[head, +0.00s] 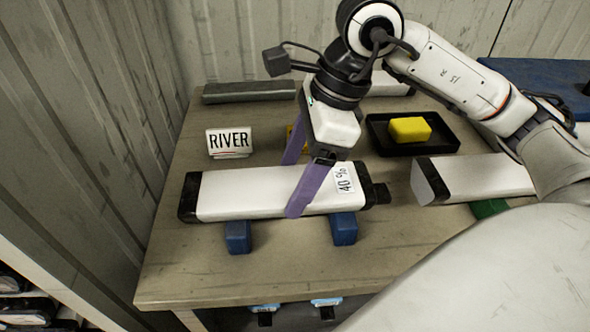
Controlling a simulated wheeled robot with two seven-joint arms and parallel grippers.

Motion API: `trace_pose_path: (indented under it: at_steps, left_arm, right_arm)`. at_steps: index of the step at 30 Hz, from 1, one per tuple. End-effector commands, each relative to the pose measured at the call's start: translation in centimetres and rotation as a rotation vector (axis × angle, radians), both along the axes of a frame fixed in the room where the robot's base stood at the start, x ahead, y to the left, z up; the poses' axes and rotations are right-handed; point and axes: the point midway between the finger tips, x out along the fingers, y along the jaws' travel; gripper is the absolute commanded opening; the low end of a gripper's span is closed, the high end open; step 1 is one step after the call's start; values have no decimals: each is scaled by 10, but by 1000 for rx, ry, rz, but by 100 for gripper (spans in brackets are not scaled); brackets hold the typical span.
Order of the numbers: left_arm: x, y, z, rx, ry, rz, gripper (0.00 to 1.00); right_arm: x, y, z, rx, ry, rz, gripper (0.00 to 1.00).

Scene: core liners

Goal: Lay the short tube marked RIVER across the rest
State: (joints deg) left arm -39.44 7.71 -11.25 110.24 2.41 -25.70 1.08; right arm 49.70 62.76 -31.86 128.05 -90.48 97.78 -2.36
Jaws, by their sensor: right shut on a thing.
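A white tube (245,192) with black end caps and a "40 %" label near its right end lies level, left to right, over two blue blocks (237,237) (344,229) that look like the rest. The tube hides their backs, and I cannot tell whether it touches them. My right gripper (291,190) is shut on this tube, one purple finger in front and the other behind. A white card reading RIVER (229,142) stands on the table behind the tube's left half. I see no RIVER mark on the tube itself. My left gripper is not in view.
A second white tube (485,178) lies to the right, with a green block (488,208) under it. A black tray (447,140) holding a yellow block (409,129) is behind. A grey bar (249,92) lies at the back left. The table's front left is clear.

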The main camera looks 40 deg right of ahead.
Motion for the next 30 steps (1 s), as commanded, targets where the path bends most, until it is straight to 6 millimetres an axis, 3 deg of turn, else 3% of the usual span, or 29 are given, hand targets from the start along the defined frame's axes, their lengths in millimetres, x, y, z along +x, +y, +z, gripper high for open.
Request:
trace_pose_path:
  at_steps: [4,5,7,20,30]
  left_arm:
    - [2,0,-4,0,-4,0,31]
    - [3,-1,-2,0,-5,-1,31]
    - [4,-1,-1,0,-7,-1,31]
    - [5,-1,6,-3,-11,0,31]
    - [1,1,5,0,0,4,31]
  right_arm:
    - [1,1,-3,3,-6,0,11]
    - [0,0,-3,0,0,0,77]
    - [0,0,-3,0,0,0,88]
    - [0,-1,5,0,-1,0,90]
    - [-11,-20,71,1,-6,-3,90]
